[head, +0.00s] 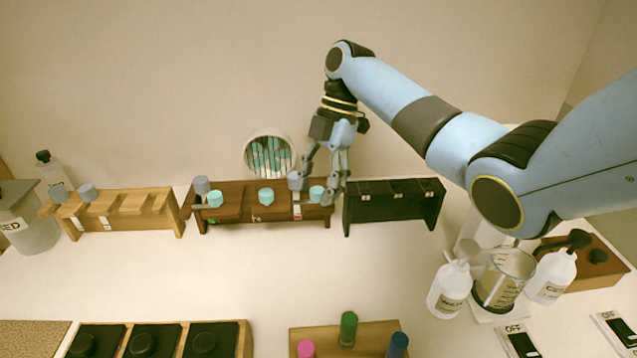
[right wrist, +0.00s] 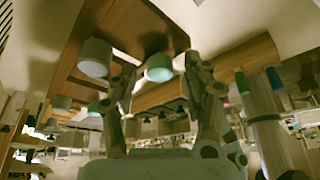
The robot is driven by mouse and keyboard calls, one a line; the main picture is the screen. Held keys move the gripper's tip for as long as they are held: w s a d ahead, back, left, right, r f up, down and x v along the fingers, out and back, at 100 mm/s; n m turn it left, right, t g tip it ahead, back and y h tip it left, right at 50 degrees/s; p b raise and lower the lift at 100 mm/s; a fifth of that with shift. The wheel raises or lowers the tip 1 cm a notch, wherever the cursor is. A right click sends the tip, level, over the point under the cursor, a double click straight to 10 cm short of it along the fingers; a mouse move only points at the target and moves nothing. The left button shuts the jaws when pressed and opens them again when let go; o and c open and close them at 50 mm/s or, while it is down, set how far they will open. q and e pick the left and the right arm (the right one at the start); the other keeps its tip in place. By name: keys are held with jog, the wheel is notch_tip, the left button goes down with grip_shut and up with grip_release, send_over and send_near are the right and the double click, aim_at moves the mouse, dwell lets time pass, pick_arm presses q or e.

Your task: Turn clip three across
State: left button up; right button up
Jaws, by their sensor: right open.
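The middle dark brown rack (head: 245,187) stands at the back with several small teal and grey capped pieces on it. A teal cap (head: 317,194) sits at its right end, and a grey cap (head: 296,180) stands just left of it. My right gripper (head: 317,190) is open, pointing down over this end of the rack. In the right wrist view a teal cap (right wrist: 159,68) shows between the fingers and a grey cap (right wrist: 95,57) lies to its left. I cannot tell whether a finger touches either. Which piece is clip three is not clear. My left gripper is not in view.
A light wooden rack (head: 130,200) stands left and a black rack (head: 395,207) right of the middle one. A round mirror (head: 268,153) is behind. White bottles (head: 450,290) and a beaker (head: 505,277) stand front right.

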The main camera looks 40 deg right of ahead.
jog(key=v, duration=0.7)
jog(key=shift+r, duration=0.25)
jog(key=shift+f, duration=0.1)
